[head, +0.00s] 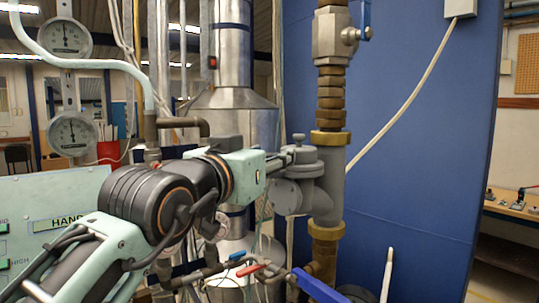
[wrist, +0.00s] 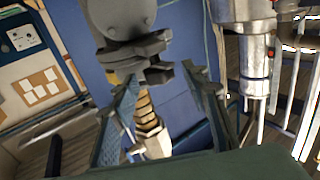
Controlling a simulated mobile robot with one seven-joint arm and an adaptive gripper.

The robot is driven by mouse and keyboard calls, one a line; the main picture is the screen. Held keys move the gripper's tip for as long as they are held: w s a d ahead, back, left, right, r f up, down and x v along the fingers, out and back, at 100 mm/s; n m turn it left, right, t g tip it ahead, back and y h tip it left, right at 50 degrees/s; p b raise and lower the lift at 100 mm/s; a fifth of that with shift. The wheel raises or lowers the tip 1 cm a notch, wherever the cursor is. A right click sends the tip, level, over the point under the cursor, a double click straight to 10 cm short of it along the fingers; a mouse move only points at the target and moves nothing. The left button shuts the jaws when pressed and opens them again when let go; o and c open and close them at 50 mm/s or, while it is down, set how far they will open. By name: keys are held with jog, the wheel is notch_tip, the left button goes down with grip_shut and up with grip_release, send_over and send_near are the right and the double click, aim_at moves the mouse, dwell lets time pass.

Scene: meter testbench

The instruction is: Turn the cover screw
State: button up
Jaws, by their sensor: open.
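The grey meter body (head: 325,185) is set in a vertical pipe with brass collars. Its top carries a round cover (head: 303,153) with a small raised knob (head: 298,138), which may be the cover screw. My gripper (head: 284,157) reaches in from the left, its dark fingers close beside the cover. In the wrist view my gripper (wrist: 164,80) has its two fingers spread apart with a clear gap between them. The grey body (wrist: 122,18) and its projecting flanges show at the top there, near the fingertips. Whether the fingers touch the cover or screw cannot be told.
A valve (head: 332,35) with a blue handle is above the meter; a blue lever (head: 318,287) and a red lever (head: 249,271) are below. A metal column (head: 233,110) stands behind. Two dial gauges (head: 72,133) hang at left. A blue panel (head: 425,120) fills the right.

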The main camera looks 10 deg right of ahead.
grip_shut()
jog(key=shift+h, duration=0.3)
jog(key=m+g+h, duration=0.1)
jog(key=m+g+h+b, duration=0.1)
jog(key=g, duration=0.1)
jog(key=shift+w+a+m+h, duration=0.2)
jog(key=shift+m+h, duration=0.1)
jog(key=shift+m, duration=0.1)
jog(key=m+g+h, duration=0.2)
jog(key=g, duration=0.1)
jog(key=m+g, duration=0.1)
jog(key=g, duration=0.1)
jog(key=shift+w+r+m+h, duration=0.15)
jog(key=shift+w+m+h, duration=0.15)
jog(key=shift+h, duration=0.1)
jog(key=m+g+p, duration=0.1)
jog(key=g, duration=0.1)
jog(key=m+g+h+p, duration=0.1)
jog(key=m+g+p, duration=0.1)
jog(key=g, duration=0.1)
jog(key=shift+w+a+r, duration=0.1)
jog(key=shift+w+r, duration=0.05)
jog(key=shift+m+g+p, duration=0.7)
jog(key=shift+g, duration=0.2)
jog(key=shift+w+m+g+p, duration=0.1)
jog(key=shift+m+g+p, duration=0.5)
jog(key=shift+g, duration=0.4)
jog(key=shift+f+g, duration=0.3)
